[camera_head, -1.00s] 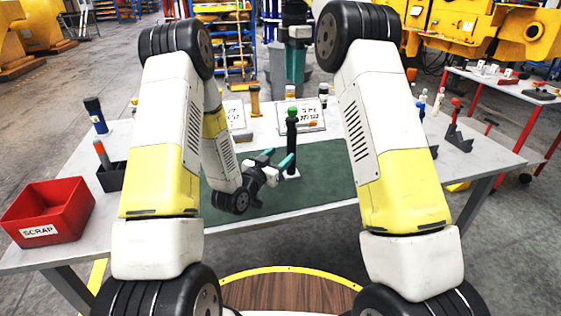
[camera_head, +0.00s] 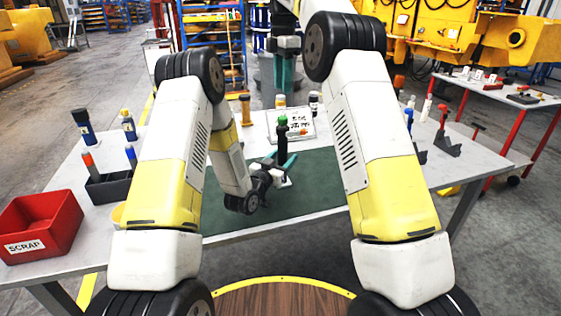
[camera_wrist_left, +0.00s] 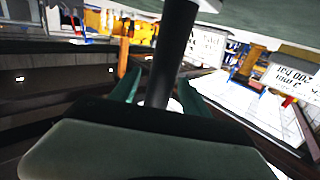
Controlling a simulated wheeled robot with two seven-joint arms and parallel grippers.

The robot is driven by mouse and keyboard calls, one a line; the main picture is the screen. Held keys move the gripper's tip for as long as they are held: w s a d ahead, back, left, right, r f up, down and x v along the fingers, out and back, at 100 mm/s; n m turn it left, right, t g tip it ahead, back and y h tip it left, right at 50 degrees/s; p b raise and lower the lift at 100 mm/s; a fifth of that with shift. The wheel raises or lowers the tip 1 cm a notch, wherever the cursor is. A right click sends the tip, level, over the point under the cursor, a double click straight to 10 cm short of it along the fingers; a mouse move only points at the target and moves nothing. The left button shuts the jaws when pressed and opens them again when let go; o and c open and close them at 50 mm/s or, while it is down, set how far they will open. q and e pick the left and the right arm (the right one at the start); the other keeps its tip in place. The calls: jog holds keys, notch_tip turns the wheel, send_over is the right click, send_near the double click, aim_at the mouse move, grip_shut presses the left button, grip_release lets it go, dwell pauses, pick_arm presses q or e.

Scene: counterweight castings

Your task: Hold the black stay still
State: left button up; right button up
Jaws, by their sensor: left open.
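The black stay (camera_head: 282,136) is an upright dark post with a green top, standing on the green mat (camera_head: 320,175) in the head view. My left gripper (camera_head: 279,163) is low at the stay, its teal fingers spread. In the left wrist view the stay's dark shaft (camera_wrist_left: 170,55) rises between the two open teal fingers (camera_wrist_left: 163,88). I cannot tell whether either finger touches it. The stay's foot is mostly hidden by the gripper. My right gripper (camera_head: 285,75) hangs above and beyond the table's back edge, fingers down; its opening is unclear.
A red scrap bin (camera_head: 38,225) stands at the table's left. A dark holder (camera_head: 110,187) and several coloured-top posts are near it. Printed signs (camera_head: 292,124) and short posts stand behind the mat. A dark bracket with a red top (camera_head: 443,135) is at right. The mat's right part is clear.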

pick_arm(q)
jog(key=shift+c, duration=0.2)
grip_shut()
dwell(1.1)
